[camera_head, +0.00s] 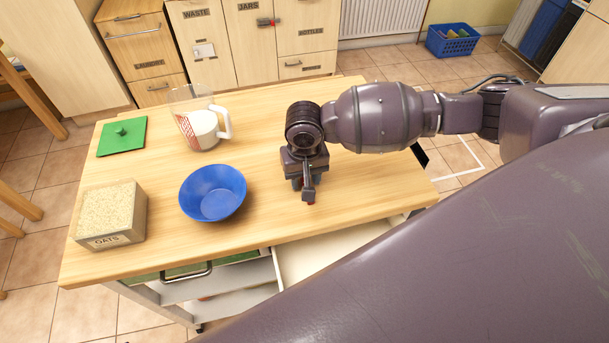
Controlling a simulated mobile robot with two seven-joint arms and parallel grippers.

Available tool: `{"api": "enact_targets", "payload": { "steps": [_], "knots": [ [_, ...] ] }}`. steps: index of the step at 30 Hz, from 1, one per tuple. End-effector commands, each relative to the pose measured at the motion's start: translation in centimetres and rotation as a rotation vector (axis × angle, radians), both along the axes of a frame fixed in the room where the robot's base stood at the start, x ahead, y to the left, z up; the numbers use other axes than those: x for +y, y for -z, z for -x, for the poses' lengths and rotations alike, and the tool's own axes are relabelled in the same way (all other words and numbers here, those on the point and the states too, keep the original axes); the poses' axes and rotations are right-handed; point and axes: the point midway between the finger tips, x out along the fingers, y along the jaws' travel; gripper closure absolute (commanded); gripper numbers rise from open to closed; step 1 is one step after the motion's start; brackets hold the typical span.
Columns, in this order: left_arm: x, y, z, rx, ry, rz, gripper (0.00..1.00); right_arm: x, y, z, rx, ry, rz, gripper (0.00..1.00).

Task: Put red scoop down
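My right gripper (304,193) points down over the front right part of the wooden table top, to the right of the blue bowl (213,193). A small red bit (312,204) shows at its fingertips, low against the table. It may be part of the red scoop, but the gripper hides the rest and no whole scoop can be seen. I cannot tell whether the fingers are closed on it. My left gripper is not in view.
An oats box (112,215) stands at the table's left front. A measuring cup with white contents (203,130) and a green lid (123,136) are farther back. An open drawer (320,255) juts out below the front edge. The table (260,130) is bare behind the bowl.

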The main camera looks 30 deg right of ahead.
Motion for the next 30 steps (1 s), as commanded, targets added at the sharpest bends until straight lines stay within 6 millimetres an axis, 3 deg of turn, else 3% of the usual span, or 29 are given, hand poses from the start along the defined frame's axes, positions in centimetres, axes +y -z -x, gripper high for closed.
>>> {"api": "enact_targets", "payload": {
  "steps": [5,21,30],
  "knots": [
    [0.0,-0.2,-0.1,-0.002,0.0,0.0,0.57,0.0,-1.3,-0.1,-0.003,0.0,0.0,0.58],
    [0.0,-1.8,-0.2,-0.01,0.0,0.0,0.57,0.0,-10.7,0.0,-0.003,0.0,0.0,0.58],
    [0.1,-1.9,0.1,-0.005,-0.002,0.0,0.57,0.0,-12.3,0.0,0.0,0.0,0.0,0.58]
  ]
}}
